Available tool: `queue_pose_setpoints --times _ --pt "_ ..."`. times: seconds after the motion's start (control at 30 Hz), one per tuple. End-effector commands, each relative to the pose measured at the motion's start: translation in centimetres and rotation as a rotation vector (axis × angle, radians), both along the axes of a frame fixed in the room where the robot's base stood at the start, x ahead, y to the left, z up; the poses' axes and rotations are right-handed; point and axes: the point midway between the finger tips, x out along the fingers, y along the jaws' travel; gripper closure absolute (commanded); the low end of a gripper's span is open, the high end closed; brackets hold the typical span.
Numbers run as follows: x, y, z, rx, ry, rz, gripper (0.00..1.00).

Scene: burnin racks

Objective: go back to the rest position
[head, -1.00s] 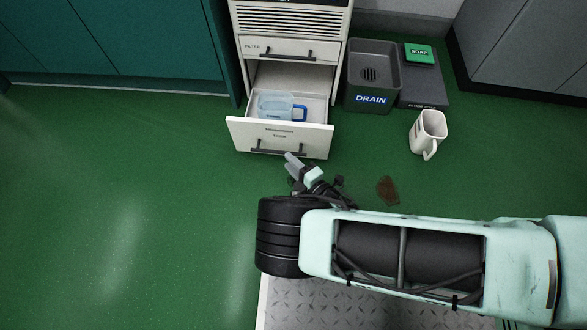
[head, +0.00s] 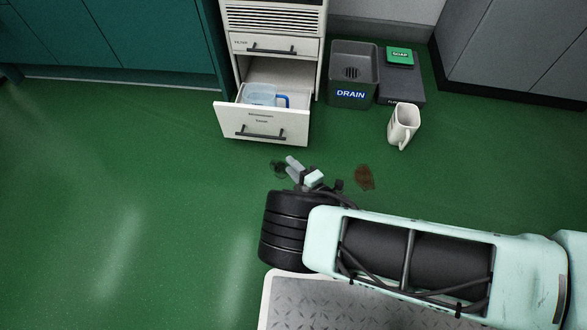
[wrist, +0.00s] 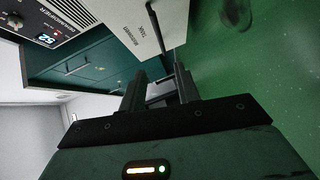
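My gripper (head: 292,166) is above the green floor, in front of the open drawer (head: 262,122) and apart from its front. In the wrist view two dark fingers (wrist: 158,88) stand apart with a gap between them. I see nothing held in the gap. The drawer is pulled out of the white cabinet, and a clear container with a blue handle (head: 263,95) sits inside. In the wrist view the drawer front (wrist: 145,25) with its dark handle is beyond the fingers.
A grey drain basin (head: 352,75) and a dark unit with a green soap pad (head: 400,56) stand right of the cabinet. A brown stain (head: 364,177) lies near my arm. The floor at left is clear.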

Motion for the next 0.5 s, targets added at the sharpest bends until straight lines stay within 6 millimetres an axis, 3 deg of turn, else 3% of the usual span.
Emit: queue_pose_setpoints --times 0.5 --pt "0.66 0.1 0.77 0.011 0.035 -0.041 0.68"
